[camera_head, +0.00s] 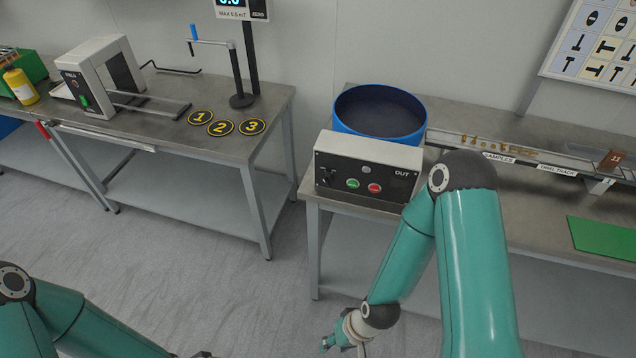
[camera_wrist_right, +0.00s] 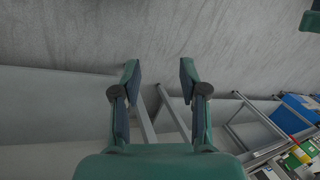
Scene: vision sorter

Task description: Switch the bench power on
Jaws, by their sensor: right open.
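A grey control box (camera_head: 367,168) with a black front panel stands on the front left corner of the right bench. Its panel has a dark switch (camera_head: 328,177) at left, a green button (camera_head: 352,183) and a red button (camera_head: 375,188). I cannot tell the switch's position. My right gripper (camera_head: 330,342) hangs low in front of the bench, well below the box. In the right wrist view it (camera_wrist_right: 160,76) is open, with nothing between its fingers. My left arm is at the lower left; only a dark scrap, perhaps its gripper (camera_head: 203,354), shows at the bottom edge.
A blue bowl (camera_head: 380,112) stands right behind the box. A track with small parts (camera_head: 500,146) runs right from it, and a green mat (camera_head: 603,239) lies at right. My right arm passes before the bench. The left bench (camera_head: 215,142) carries a machine and numbered discs.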

